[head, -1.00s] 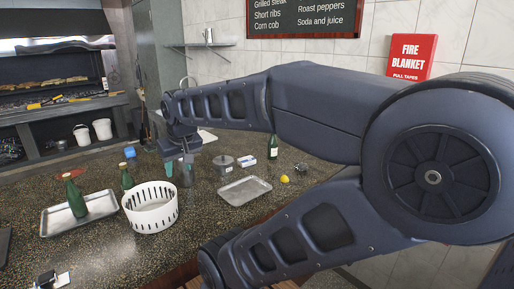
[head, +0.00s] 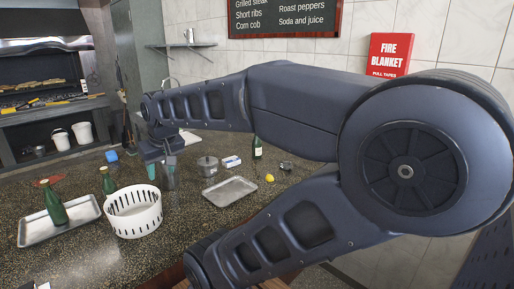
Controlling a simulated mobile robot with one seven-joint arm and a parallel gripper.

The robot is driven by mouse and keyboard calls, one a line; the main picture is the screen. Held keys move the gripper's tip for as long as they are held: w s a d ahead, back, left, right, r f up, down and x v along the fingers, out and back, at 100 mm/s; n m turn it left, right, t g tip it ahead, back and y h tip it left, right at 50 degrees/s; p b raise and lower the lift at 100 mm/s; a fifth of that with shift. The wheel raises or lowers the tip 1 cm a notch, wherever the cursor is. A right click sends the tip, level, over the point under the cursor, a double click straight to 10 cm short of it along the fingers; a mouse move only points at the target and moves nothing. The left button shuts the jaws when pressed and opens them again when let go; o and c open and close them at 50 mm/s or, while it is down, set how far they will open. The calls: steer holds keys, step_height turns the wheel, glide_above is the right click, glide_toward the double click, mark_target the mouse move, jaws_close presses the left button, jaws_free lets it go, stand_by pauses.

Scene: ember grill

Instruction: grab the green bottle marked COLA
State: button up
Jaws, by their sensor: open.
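Three green bottles stand on the dark speckled counter, and I cannot read COLA on any of them. One bottle (head: 54,205) stands upright in a metal tray (head: 30,236) at the left. A second bottle (head: 108,181) stands behind the white slotted basket (head: 135,216), its lower part hidden. A third bottle (head: 257,149), with a pale label, stands farther back, just under my arm.
A grey pot (head: 208,168), an empty metal tray (head: 231,190), a white box (head: 231,161) and a yellow lemon (head: 269,178) lie between my gripper and the third bottle. My arm covers much of the right side.

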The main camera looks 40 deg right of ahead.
mark_target(257, 143)
steer(key=shift+o, duration=0.6)
steer(key=w+d+m+t, duration=0.2)
steer(key=w+d, duration=0.1)
steer(key=w, duration=0.6)
steer(key=w+d+m+t, duration=0.1)
steer(key=w+d, duration=0.3)
steer(key=w, duration=0.4)
steer(key=w+d+f+m+t+h, duration=0.2)
steer(key=w+d+m+h, duration=0.2)
steer(key=w+d, duration=0.9)
steer(key=w+d+f+m+h, duration=0.1)
steer(key=d+f+m+h, duration=0.15)
steer(key=d, duration=0.75)
steer(key=w+d+f+m+h, duration=0.2)
steer(key=d+f+h, duration=0.15)
steer(key=d, duration=0.65)
steer(key=s+d+f+m+g+h, duration=0.2)
steer(key=s+d+f+h, duration=0.15)
steer(key=d, duration=0.55)
steer(key=s+d+f+m+g+h, duration=0.1)
steer(key=s+d+f+g+h, duration=0.2)
steer(key=d, duration=0.7)
steer(key=shift+t+h, duration=0.35)
steer(key=shift+t, duration=0.15)
steer(key=shift+f+x, duration=0.2)
steer(key=shift+x, duration=1.4)
steer(key=shift+f+x, duration=0.15)
steer(key=shift+x, duration=1.45)
steer(key=shift+f+x, duration=0.2)
steer(key=shift+x, duration=1.35)
